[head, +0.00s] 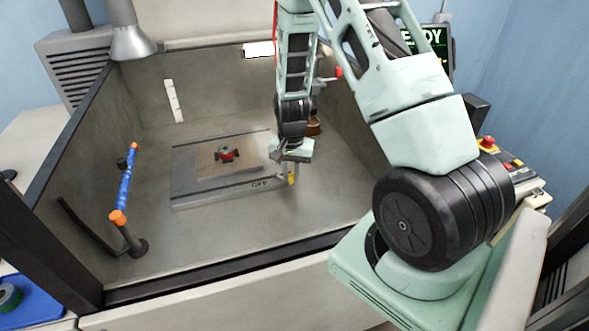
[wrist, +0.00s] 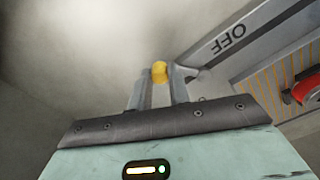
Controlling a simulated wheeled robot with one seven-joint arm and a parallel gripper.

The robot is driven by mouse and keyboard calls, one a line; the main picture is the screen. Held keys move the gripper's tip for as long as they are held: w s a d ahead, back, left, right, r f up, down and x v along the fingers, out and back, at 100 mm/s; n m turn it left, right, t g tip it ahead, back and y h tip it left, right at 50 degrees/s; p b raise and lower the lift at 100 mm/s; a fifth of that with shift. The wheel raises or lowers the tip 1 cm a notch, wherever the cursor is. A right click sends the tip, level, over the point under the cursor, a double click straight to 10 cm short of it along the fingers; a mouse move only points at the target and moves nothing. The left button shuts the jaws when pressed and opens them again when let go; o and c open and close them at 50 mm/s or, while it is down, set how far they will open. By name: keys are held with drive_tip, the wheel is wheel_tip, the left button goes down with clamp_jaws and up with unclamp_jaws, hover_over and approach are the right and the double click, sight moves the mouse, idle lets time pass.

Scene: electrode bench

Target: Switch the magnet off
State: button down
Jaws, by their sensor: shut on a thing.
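The magnet (head: 185,190) is a flat grey plate on the floor of the enclosure, with an orange-lined top. "OFF" is marked on its front side near the right end, and the marking also shows upside down in the wrist view. My gripper (wrist: 160,80) is shut on a yellow-tipped lever (wrist: 159,70) beside the OFF marking. In the head view the yellow tip (head: 291,180) shows just below my gripper, at the plate's right front corner. Most of the lever's shaft is hidden by the fingers.
A red and black part (head: 226,154) sits on the plate's top. A blue rod with orange ends (head: 126,182) stands at the left on a dark base. The enclosure's front frame (head: 230,265) is a raised edge. The floor in front of the plate is clear.

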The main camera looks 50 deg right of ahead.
drive_tip(key=a+m, duration=0.2)
drive_tip(key=m, duration=0.1)
drive_tip(key=shift+m, duration=0.3)
drive_tip(key=shift+w+a+m+p, duration=0.2)
drive_tip(key=shift+a+m+p, duration=0.25)
drive_tip(key=shift+m, duration=0.35)
drive_tip(key=shift+w+a+m+p, duration=0.15)
drive_tip(key=shift+a+m+p, duration=0.1)
drive_tip(key=shift+a+m, duration=0.4)
drive_tip(key=shift+d+m, duration=0.1)
drive_tip(key=shift+m, duration=0.25)
drive_tip(key=c, duration=1.3)
unclamp_jaws()
wheel_tip(320, 180, up, 18)
drive_tip(key=shift+f, duration=0.25)
